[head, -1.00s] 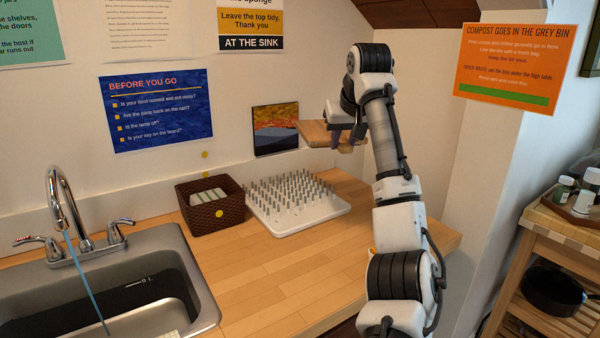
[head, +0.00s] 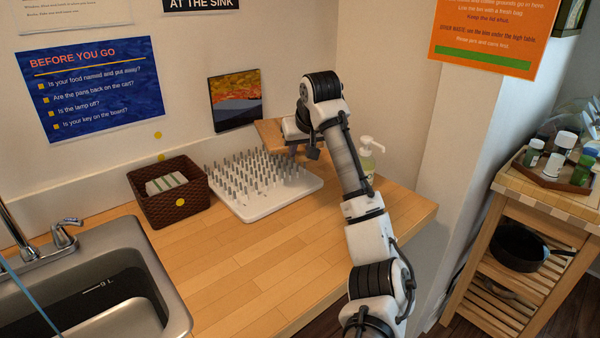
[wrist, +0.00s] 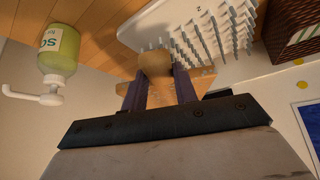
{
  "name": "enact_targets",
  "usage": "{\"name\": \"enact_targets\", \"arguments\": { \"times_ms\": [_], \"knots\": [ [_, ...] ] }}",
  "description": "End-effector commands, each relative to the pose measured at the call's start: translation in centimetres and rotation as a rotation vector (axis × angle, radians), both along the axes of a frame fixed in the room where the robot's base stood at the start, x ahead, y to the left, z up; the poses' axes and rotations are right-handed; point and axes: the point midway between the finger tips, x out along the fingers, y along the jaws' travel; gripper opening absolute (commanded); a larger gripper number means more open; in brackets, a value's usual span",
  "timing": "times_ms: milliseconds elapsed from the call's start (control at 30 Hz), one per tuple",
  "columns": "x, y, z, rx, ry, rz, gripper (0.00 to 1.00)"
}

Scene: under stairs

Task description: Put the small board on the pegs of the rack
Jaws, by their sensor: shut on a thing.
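The small board (head: 270,133) is light wood, held up near the back wall behind the rack's far right corner. My gripper (head: 299,142) is shut on it. In the wrist view, my two dark fingers (wrist: 159,90) grip a rounded tan end of the board (wrist: 155,62); more of the board shows around them. The rack (head: 288,203) is a white base with rows of upright metal pegs on the counter. It also shows in the wrist view (wrist: 181,25), beyond the board. The pegs visible are bare. My arm partly hides the board and its far edge.
A brown basket (head: 178,207) stands left of the rack. A soap pump bottle (head: 368,165) stands right of the rack, close behind my arm. A small picture (head: 235,100) leans at the wall. The counter's front (head: 240,260) is clear; a sink (head: 150,280) lies left.

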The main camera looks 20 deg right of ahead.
Motion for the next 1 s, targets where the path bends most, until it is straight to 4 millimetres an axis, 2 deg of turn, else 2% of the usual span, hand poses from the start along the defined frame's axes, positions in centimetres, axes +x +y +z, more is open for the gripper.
{"name": "enact_targets", "arguments": {
  "times_ms": [133, 367, 600, 833, 867, 1000],
  "knots": [
    [-0.1, 0.0, -2.6, 0.0, -0.002, 0.0, 0.0],
    [0.0, 0.0, -4.2, -0.001, -0.003, -0.001, 0.0],
    [0.0, -0.1, -7.5, 0.0, -0.002, -0.001, 0.0],
    [0.0, 0.0, -8.0, -0.002, -0.004, 0.0, 0.0],
    [0.0, 0.0, -8.2, -0.001, -0.001, -0.001, 0.31],
    [0.0, 0.0, -8.1, -0.001, -0.001, 0.0, 0.49]
  ]
}}
